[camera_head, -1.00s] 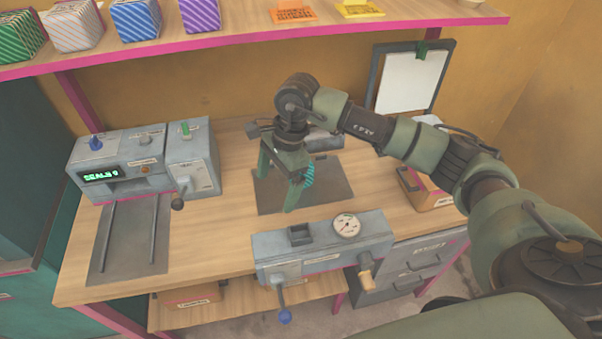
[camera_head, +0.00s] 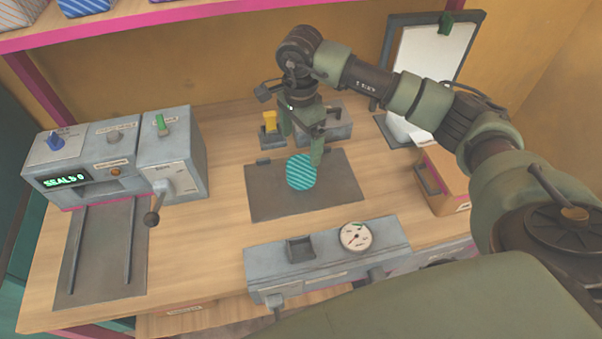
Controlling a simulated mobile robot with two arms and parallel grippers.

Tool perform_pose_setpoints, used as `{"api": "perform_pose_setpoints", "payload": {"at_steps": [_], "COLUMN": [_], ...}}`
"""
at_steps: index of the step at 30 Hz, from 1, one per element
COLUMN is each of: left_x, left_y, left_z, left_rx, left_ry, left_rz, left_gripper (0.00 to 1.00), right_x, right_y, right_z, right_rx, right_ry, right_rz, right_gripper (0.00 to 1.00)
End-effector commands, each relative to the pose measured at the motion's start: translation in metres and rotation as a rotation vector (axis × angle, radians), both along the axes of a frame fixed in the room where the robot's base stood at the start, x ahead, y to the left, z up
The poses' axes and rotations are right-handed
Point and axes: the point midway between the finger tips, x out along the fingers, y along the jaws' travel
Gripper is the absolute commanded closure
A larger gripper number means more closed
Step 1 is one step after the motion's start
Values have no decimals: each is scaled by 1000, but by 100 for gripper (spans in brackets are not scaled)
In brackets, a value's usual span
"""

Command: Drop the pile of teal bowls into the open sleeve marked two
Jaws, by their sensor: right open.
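A round teal striped thing (camera_head: 301,173), which I take for the pile of teal bowls, is at the dark grey mat (camera_head: 265,190) in the middle of the bench. I cannot make out single bowls in it. My right gripper (camera_head: 301,146) points down just behind and above it, its fingers apart with nothing visible between them. Whether a finger touches the teal thing I cannot tell. I see no sleeve that I can read as marked two. My left gripper is out of view.
A grey machine (camera_head: 120,165) with a "SEALS 0" display and lever stands left, rails (camera_head: 100,250) before it. A grey gauge box (camera_head: 330,258) lines the front edge. A yellow-topped block (camera_head: 270,128) is behind the mat. A cardboard box (camera_head: 447,180) stands right.

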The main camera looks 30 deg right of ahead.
Motion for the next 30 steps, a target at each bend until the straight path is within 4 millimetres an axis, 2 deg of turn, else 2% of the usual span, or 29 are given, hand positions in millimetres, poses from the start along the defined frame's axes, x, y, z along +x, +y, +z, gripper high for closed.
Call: {"api": "perform_pose_setpoints", "payload": {"at_steps": [1,10,20,25,30], "left_x": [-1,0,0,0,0], "left_y": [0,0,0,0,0], "left_z": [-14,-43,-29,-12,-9], "left_rx": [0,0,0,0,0], "left_ry": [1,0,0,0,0], "left_rz": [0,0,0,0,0], "left_gripper": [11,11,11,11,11], "right_x": [0,0,-2,-6,-5], "right_y": [0,0,1,1,1], "right_z": [-14,-43,-71,-94,-116], "right_rx": [1,1,1,1,2], "right_ry": [0,-1,4,6,2], "right_rz": [1,0,0,-1,0], "right_gripper": [7,7,7,7,7]}}
